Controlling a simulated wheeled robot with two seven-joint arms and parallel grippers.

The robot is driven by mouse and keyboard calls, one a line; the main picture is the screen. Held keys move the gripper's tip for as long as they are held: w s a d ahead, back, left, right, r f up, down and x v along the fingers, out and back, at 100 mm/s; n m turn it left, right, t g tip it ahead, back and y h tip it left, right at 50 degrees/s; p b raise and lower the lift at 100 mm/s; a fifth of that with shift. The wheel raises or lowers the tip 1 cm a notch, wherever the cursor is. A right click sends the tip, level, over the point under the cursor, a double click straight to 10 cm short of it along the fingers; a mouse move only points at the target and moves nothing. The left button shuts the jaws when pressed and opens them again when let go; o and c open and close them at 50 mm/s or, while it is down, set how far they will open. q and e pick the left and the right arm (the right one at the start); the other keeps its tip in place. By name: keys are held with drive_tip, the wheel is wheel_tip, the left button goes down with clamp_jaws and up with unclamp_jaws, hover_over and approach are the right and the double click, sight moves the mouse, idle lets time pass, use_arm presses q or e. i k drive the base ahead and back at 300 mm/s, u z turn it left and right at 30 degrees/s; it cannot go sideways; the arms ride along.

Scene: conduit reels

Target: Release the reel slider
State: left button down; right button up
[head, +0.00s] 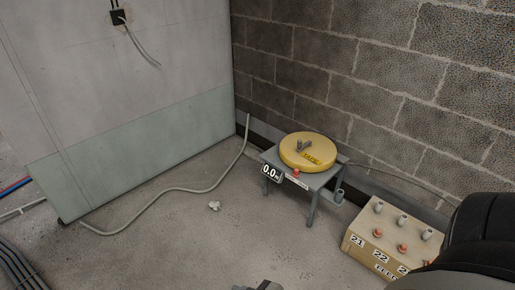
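A yellow round reel (308,151) lies flat on a small grey stand (314,182) near the block wall. A display reading 0.0 (271,173) and a red knob (295,173) are at the stand's front edge. No gripper shows clearly. A black part of my own arm fills the lower right corner, and a small grey part is cut off at the bottom edge.
A numbered box (386,246) with several red and grey fittings stands at the lower right. A pale conduit (170,190) curves across the floor to the left. A small white scrap (214,206) lies on the floor. A wall socket with cable (121,17) is at the upper left. Floor before the stand is mostly clear.

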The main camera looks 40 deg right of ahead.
sight(295, 173)
drive_tip(key=z, duration=0.4)
drive_tip(key=i, duration=1.7)
drive_tip(key=z, duration=1.95)
drive_tip(key=i, duration=1.2)
drive_tip(key=z, duration=0.35)
